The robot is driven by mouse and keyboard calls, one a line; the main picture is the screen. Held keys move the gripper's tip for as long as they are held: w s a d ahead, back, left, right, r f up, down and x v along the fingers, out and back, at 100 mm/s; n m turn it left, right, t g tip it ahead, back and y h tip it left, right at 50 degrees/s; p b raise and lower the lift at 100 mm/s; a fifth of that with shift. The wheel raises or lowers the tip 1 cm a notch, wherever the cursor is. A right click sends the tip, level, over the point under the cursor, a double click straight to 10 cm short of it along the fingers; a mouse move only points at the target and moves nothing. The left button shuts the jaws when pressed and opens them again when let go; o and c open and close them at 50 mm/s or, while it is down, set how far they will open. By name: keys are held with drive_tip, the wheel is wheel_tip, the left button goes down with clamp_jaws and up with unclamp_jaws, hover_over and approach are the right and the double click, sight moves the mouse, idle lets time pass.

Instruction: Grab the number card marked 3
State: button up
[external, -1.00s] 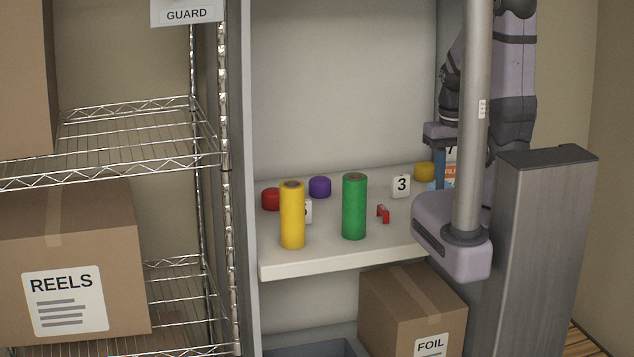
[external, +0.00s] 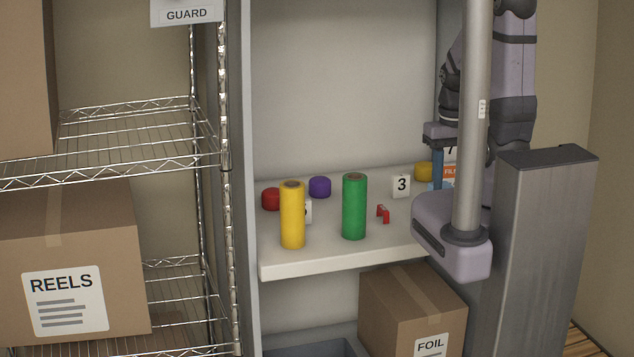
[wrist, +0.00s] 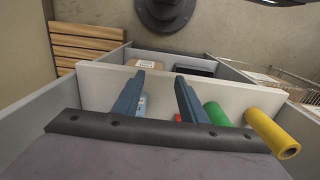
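The number card marked 3 (external: 401,186) is a small white card standing upright on the white shelf (external: 340,263), right of the green roll (external: 354,207). My gripper (external: 437,186) points down at the shelf's right side, to the right of the card and apart from it. In the wrist view my gripper (wrist: 160,75) has its two blue fingers spread, with nothing held between them. I cannot make out the card marked 3 in the wrist view.
A yellow roll (external: 292,215), red cap (external: 271,199), purple cap (external: 320,187), yellow cap (external: 424,172) and small red part (external: 383,214) share the shelf. A card lies partly hidden behind the yellow roll. A card marked 7 (external: 451,152) and orange-labelled item (external: 450,173) are near my gripper.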

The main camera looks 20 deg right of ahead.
drive_tip(key=shift+r, duration=0.1)
wheel_tip(320, 180, up, 4)
drive_tip(key=n+t+h+b, duration=0.3)
drive_tip(key=n+h+b, duration=1.1)
drive_tip(key=n+b, duration=0.55)
hover_over(393, 180)
drive_tip(key=a, duration=0.5)
drive_tip(key=shift+n, duration=0.35)
drive_tip(key=f, duration=1.3)
drive_tip(key=shift+s+d+f, duration=0.25)
drive_tip(key=shift+s+d, duration=0.1)
drive_tip(key=shift+s, duration=0.05)
drive_tip(key=shift+p+x, duration=1.1)
drive_tip(key=shift+x, duration=1.85)
drive_tip(key=shift+d+f, duration=0.15)
drive_tip(key=shift+d, duration=0.55)
